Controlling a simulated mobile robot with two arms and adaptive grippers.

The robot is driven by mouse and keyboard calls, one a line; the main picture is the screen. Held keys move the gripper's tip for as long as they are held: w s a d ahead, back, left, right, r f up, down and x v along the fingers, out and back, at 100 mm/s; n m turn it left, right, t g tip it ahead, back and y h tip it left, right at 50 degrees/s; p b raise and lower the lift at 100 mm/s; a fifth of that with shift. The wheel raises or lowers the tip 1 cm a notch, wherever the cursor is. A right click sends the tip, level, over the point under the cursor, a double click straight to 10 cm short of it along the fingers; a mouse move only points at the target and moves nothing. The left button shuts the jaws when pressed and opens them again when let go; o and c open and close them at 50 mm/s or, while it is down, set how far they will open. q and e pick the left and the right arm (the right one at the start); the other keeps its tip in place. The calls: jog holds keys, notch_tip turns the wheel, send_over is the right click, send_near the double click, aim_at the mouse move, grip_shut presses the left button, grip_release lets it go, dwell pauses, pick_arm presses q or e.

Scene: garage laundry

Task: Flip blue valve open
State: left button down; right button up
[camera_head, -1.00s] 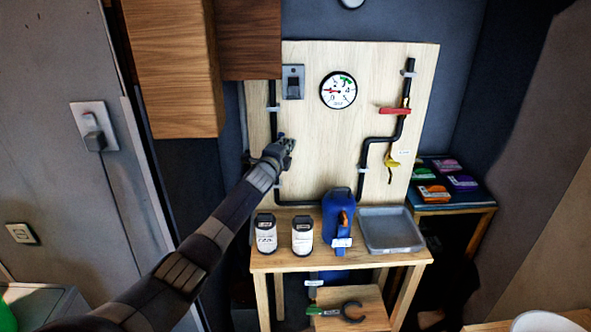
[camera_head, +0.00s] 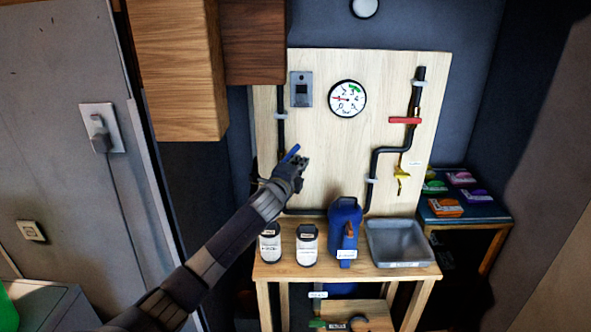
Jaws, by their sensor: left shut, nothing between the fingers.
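The blue valve handle (camera_head: 290,153) shows just above my left gripper, slanting up to the right, in front of the left black pipe (camera_head: 281,130) on the wooden panel. My left gripper (camera_head: 303,162) is shut and empty, right beside the handle; I cannot tell whether they touch. The valve body is hidden behind the gripper and wrist. My right gripper is not in view.
The panel also holds a gauge (camera_head: 346,99), a switch (camera_head: 301,89), a red valve handle (camera_head: 405,120) and a yellow valve (camera_head: 401,178). Below, a wooden table (camera_head: 335,276) carries two white-labelled containers, a blue jug (camera_head: 344,230) and a grey tray (camera_head: 398,262).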

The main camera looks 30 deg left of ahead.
pick_arm(q)
jog(key=v, duration=0.3)
jog(key=shift+s+a+r, duration=0.1)
jog(key=shift+s, duration=0.05)
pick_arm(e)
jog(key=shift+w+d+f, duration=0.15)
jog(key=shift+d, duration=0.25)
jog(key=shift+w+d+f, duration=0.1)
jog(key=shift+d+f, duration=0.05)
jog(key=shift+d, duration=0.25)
